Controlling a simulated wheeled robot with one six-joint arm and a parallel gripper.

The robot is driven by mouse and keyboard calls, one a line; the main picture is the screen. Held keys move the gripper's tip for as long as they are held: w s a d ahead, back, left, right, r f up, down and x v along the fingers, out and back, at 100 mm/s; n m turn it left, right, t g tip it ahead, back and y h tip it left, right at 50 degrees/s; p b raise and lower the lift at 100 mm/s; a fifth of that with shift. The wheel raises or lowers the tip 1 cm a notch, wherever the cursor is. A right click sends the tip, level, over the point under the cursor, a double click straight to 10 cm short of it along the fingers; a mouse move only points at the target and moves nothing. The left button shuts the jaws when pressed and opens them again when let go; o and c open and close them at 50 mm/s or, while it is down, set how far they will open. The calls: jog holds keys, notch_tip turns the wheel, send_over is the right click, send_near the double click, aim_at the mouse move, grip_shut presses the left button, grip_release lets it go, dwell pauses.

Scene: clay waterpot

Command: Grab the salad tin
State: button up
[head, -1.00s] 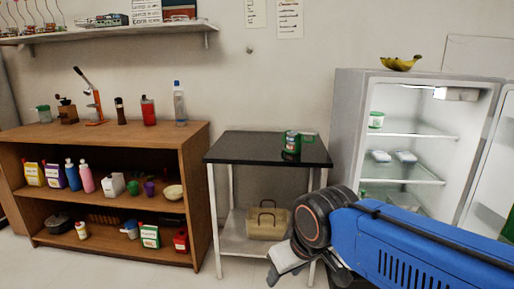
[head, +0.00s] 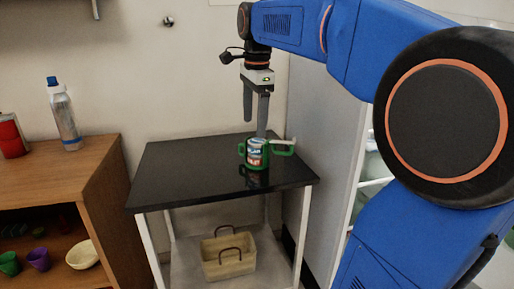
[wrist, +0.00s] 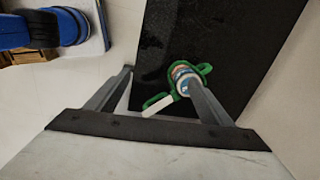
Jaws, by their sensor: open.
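The salad tin (head: 256,152) is a small upright can with a blue, white and red label. It is on the black table top, with green handle-like parts (head: 284,151) on either side; I cannot tell whether they belong to a separate pot behind it. My gripper (head: 255,127) points down, open and empty, just above the tin. In the wrist view the tin's round top (wrist: 181,73) is seen from above. There the right finger overlaps the tin, and the space between the fingers (wrist: 157,76) lies to its left.
A wooden shelf unit (head: 60,160) with bottles and cups is to the left. The white fridge (head: 325,130) stands close on the right. A pale spout-like part (wrist: 157,106) sticks out near the tin.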

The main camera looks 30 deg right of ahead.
jog(key=w+d+r+m+g, duration=0.1)
jog(key=w+d+r+m, duration=0.45)
jog(key=w+m, duration=0.25)
send_over(257, 141)
jog(key=shift+m, duration=0.4)
jog(key=f, duration=1.2)
jog(key=shift+s+d, duration=0.1)
jog(key=shift+s, duration=0.2)
jog(key=shift+w+f, duration=0.15)
jog(key=shift+f, duration=1.2)
jog(key=shift+w+f, duration=0.15)
jog(key=shift+f, duration=1.15)
jog(key=c, duration=1.3)
